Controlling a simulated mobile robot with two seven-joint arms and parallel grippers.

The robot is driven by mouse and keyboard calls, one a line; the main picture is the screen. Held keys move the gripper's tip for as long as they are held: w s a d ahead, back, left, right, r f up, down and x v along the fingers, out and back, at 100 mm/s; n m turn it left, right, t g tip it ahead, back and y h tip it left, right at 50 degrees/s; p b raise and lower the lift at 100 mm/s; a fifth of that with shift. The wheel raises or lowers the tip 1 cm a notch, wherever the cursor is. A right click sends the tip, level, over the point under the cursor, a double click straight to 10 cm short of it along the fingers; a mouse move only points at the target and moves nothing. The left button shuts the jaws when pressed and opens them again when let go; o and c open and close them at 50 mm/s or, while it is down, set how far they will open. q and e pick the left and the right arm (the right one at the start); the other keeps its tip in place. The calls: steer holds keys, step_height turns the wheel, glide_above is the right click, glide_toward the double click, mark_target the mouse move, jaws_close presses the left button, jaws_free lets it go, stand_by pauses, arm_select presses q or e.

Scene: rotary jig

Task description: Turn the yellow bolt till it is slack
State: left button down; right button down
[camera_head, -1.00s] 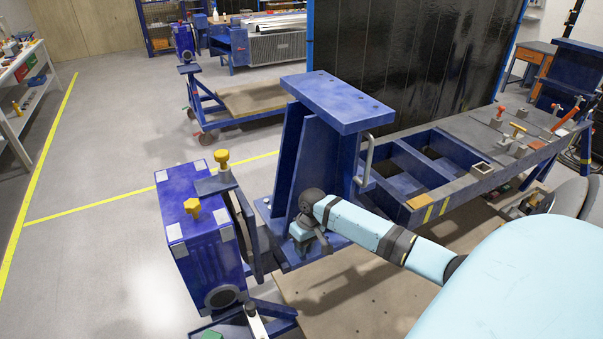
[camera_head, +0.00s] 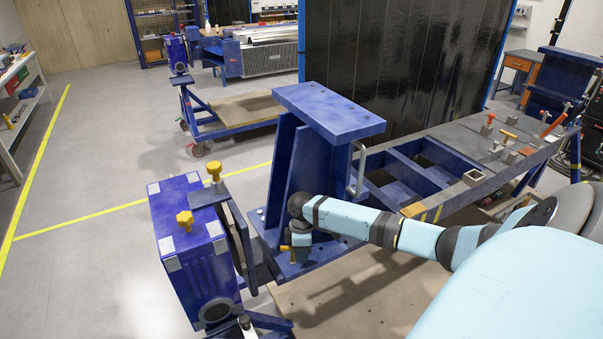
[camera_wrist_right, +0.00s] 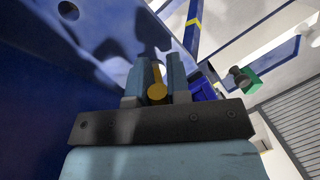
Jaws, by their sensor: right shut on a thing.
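The yellow bolt (camera_head: 286,249) sits low on the blue jig frame, at the foot of the upright plates. My right gripper (camera_head: 294,249) is down at it from above, and part of the bolt shows beside the gripper. In the right wrist view, the round yellow bolt end (camera_wrist_right: 157,91) lies between the two fingers (camera_wrist_right: 157,78), and the gripper is shut on it. The fingers and frame hide the rest of the bolt. My left gripper is out of view.
A long blue bench frame (camera_head: 440,180) extends right.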

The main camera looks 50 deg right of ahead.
steer(key=shift+w+d+r+n, duration=0.1)
steer(key=shift+w+r+n, duration=0.1)
steer(key=shift+n, duration=0.4)
steer(key=c, duration=1.2)
jaws_free()
steer(key=shift+f, duration=0.1)
steer(key=shift+o, duration=0.5)
steer(key=shift+f, duration=0.1)
steer(key=shift+s, duration=0.1)
